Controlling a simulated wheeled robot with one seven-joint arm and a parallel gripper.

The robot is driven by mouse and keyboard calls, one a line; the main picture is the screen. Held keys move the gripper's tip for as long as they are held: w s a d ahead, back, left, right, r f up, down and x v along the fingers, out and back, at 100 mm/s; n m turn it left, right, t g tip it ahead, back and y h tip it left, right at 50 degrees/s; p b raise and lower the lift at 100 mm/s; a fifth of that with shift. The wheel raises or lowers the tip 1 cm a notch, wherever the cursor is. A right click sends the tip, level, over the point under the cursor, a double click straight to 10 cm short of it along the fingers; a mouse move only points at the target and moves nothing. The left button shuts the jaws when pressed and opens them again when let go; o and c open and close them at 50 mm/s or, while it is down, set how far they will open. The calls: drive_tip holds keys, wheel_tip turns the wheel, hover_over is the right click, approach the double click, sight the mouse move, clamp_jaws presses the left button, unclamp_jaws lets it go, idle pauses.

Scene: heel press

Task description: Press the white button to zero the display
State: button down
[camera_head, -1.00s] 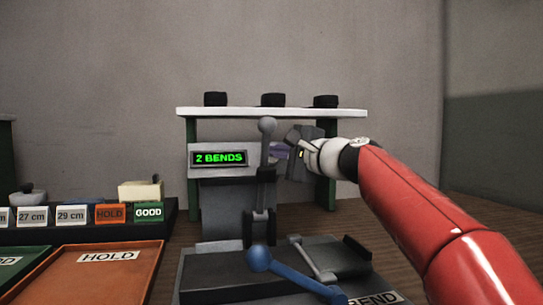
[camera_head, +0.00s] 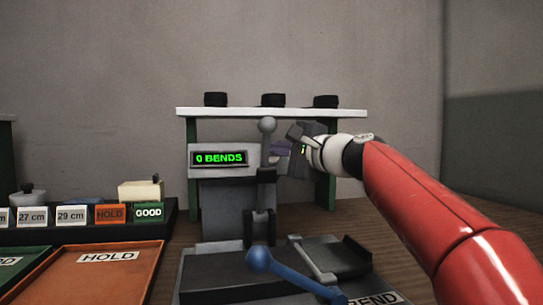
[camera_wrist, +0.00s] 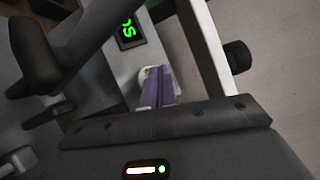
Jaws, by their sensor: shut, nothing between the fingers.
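The display (camera_head: 219,158) on the front of the grey press reads "0 BENDS" in green in the head view. Part of it also shows in the wrist view (camera_wrist: 130,31). My gripper (camera_head: 274,148) is shut and empty, its purple fingers at the right end of the display panel, behind the grey lever. In the wrist view the fingertips (camera_wrist: 157,75) are against or just in front of a small pale piece (camera_wrist: 146,76) on the panel, probably the white button. The fingers mostly cover it, and I cannot tell if they touch. The head view hides the button.
An upright grey lever (camera_head: 267,126) stands close left of my fingers. A white shelf (camera_head: 350,113) with black rolls spans above. A blue-knobbed lever (camera_head: 258,260) is in front.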

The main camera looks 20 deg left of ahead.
drive_tip(key=s+d+r, duration=0.2)
drive_tip(key=s+r, duration=0.1)
drive_tip(key=shift+s+p, duration=0.2)
drive_tip(key=shift+p, duration=0.15)
idle(0.3)
drive_tip(key=shift+d, duration=0.15)
idle(0.5)
